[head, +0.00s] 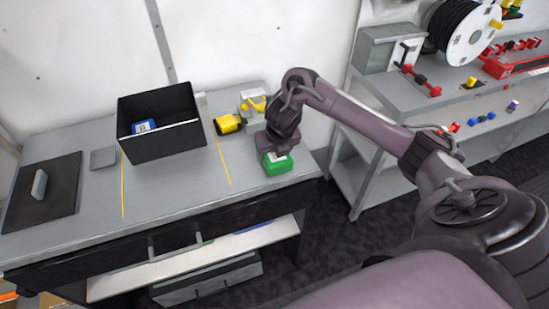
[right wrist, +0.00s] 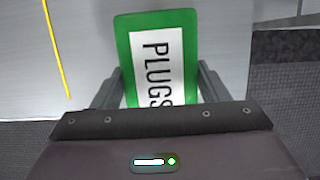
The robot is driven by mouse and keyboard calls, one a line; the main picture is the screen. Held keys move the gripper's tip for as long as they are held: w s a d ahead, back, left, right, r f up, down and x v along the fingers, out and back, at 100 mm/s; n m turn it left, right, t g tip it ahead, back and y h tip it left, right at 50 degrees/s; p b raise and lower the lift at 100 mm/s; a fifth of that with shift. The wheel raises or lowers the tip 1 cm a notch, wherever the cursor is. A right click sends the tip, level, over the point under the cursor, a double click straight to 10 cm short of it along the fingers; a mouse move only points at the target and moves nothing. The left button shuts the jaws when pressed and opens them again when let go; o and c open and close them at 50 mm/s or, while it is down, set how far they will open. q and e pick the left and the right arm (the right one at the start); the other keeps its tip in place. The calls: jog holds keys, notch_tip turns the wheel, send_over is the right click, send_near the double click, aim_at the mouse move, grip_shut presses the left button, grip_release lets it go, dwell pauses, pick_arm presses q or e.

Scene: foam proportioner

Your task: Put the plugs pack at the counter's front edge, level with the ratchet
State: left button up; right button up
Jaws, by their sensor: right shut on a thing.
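The plugs pack (head: 277,168) is a green block with a white label, at the right end of the counter (head: 75,215) near its front edge. In the right wrist view the pack (right wrist: 157,48) shows its "PLUGS" label between the fingers. My right gripper (head: 274,155) is shut on the pack from above. I cannot tell whether the pack's underside touches the counter. No item is clearly recognisable as the ratchet; a yellow and black tool (head: 228,123) lies behind and left of the pack. My left gripper is not in view.
An open black bin (head: 165,143) holding a blue pack (head: 144,126) stands between two yellow lines. A black panel with a grey handle (head: 40,186) lies at the left. A grey shelf unit (head: 385,130) stands to the right, past a gap. The counter's front middle is clear.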

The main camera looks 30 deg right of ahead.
jog(key=shift+f, duration=0.8)
jog(key=o, duration=1.1)
jog(key=shift+f, duration=0.1)
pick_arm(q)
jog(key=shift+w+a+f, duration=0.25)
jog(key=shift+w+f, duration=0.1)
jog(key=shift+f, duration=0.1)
